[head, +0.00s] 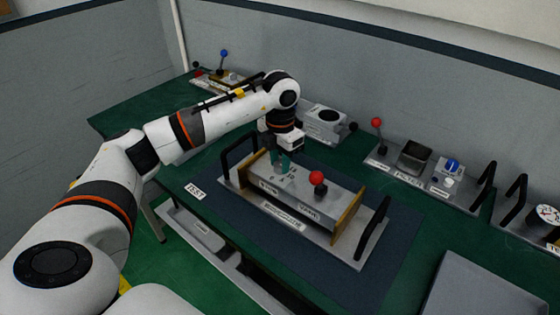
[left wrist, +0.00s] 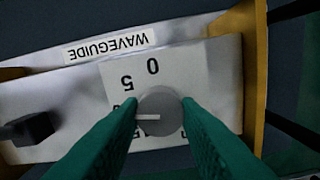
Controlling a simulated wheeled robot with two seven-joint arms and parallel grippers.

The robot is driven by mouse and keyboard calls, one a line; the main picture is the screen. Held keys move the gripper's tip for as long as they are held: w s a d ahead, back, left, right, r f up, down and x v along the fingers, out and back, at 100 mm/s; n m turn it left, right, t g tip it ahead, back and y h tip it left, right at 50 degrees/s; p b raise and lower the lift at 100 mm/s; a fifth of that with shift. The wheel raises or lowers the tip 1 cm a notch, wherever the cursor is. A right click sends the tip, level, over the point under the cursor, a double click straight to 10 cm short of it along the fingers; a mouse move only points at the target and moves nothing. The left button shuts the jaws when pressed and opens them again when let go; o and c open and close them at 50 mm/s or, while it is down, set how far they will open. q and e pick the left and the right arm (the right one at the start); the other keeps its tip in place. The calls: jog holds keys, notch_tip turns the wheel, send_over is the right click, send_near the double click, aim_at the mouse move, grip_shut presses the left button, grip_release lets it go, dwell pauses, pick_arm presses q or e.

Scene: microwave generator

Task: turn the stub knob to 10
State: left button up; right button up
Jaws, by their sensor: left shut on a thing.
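The stub knob (left wrist: 160,108) is a round grey knob with a white pointer line, on a pale dial plate (left wrist: 118,68). The pointer points left in the left wrist view, towards figures partly hidden by the left finger. The figures 0 and 5 show clearly. My left gripper (head: 281,160) has teal fingers, which also show in the left wrist view (left wrist: 160,122). They are shut on the knob, one on each side. In the head view the gripper stands over the left part of the waveguide unit (head: 342,205) and hides the knob.
A red-ball lever (head: 316,178) rises from the unit close to the right of my gripper. Black handles (head: 372,228) stand at both ends of its base. Behind are a grey box (head: 324,121) and a lever panel (head: 412,165). The blue mat (head: 335,285) in front is clear.

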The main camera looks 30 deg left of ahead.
aim_at(280, 164)
pick_arm(q)
jog(key=shift+n, duration=0.9)
jog(key=o, duration=1)
notch_tip(280, 164, up, 12)
jog(key=shift+r+b, duration=0.1)
jog(key=shift+b, duration=0.85)
